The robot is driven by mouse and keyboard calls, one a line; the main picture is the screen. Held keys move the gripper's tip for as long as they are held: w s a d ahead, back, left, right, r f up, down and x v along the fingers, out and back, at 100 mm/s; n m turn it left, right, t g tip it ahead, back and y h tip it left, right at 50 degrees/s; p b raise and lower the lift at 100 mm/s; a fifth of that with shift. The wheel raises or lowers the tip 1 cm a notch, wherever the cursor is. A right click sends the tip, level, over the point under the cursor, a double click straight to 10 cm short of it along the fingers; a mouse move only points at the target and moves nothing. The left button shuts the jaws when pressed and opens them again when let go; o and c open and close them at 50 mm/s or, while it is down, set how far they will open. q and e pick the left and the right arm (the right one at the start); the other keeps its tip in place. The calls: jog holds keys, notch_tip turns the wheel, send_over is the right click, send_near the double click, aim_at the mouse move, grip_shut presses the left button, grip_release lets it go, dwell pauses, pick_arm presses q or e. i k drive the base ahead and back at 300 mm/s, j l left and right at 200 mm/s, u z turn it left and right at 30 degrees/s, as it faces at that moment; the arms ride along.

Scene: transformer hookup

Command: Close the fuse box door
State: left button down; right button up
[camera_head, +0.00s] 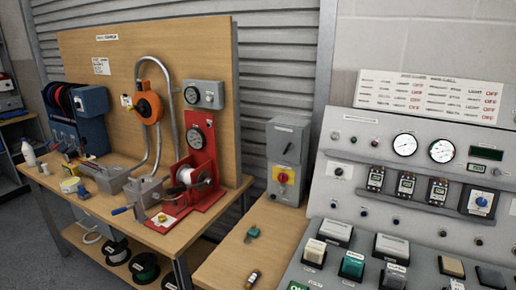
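A grey upright box (288,143) with a label, a dark latch-like part and a red-and-yellow rotary switch (283,177) stands at the back of the small wooden table. It may be the fuse box, but I see no readable name on it. No door clearly stands open on it; I cannot tell whether its front is fully shut. A smaller grey box (204,94) with a round dial is fixed to the wooden backboard. Neither of my grippers shows in the head view.
A control console (415,215) with gauges and buttons fills the right. A wooden bench (165,238) at left holds a red stand (201,165) and grey metal fixtures.

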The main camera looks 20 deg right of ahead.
aim_at(278, 137)
jog(key=i+j+z, duration=0.2)
jog(key=i+j, duration=0.15)
jog(key=i+j+z, duration=0.2)
jog(key=i+j, duration=0.15)
jog(key=j, duration=0.15)
jog(key=i+j+z, duration=0.15)
jog(key=i+j, duration=0.15)
jog(key=j, duration=0.2)
